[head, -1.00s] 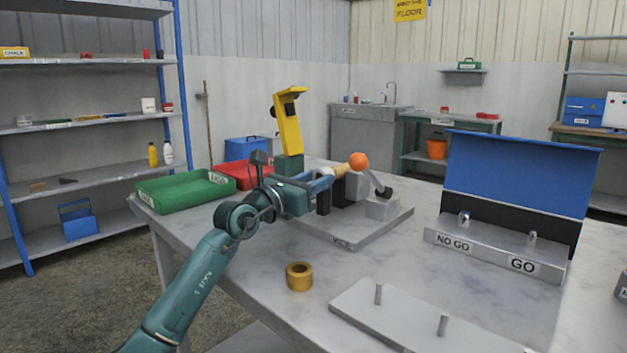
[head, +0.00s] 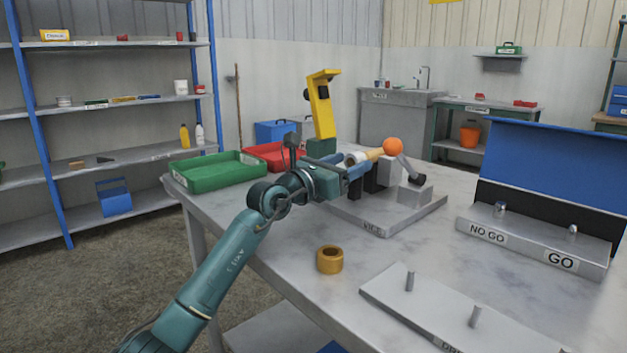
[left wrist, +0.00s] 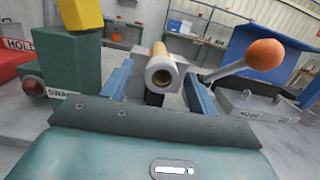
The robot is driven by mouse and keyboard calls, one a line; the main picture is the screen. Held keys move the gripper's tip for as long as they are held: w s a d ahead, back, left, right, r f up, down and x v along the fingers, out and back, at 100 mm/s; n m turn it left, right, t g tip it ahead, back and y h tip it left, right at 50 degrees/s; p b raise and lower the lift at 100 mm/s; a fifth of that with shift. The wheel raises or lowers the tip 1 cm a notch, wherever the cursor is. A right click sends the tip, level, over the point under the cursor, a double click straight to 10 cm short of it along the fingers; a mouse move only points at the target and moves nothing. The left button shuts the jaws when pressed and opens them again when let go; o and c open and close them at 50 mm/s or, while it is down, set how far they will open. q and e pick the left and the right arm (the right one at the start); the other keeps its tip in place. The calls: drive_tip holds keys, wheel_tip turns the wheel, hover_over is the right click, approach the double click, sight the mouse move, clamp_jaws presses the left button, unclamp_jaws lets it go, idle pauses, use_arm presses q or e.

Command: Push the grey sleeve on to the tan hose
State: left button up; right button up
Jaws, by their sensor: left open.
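The tan hose (head: 375,154) lies level above the vice base (head: 410,213), and it also shows in the left wrist view (left wrist: 158,49). The grey sleeve (left wrist: 153,77) is at the hose's near end, its open bore facing my wrist camera. It shows as a pale ring (head: 354,158) in the head view. How far the hose sits inside it I cannot tell. My left gripper (head: 360,168) is open, its two blue fingers on either side of the sleeve, with visible gaps in the left wrist view (left wrist: 158,82). My right gripper is out of view.
An orange ball (head: 393,147) on a lever stands close right of the fingers. A yellow post (head: 321,105) rises behind. Green (head: 215,176) and red (head: 270,158) trays are at the back left. A brass ring (head: 329,261) and a pegged plate (head: 440,310) lie in front.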

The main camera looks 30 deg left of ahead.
use_arm(q)
drive_tip(key=shift+r, duration=0.1)
drive_tip(key=p+v, duration=0.1)
drive_tip(key=v, duration=1.2)
drive_tip(key=shift+d, duration=0.1)
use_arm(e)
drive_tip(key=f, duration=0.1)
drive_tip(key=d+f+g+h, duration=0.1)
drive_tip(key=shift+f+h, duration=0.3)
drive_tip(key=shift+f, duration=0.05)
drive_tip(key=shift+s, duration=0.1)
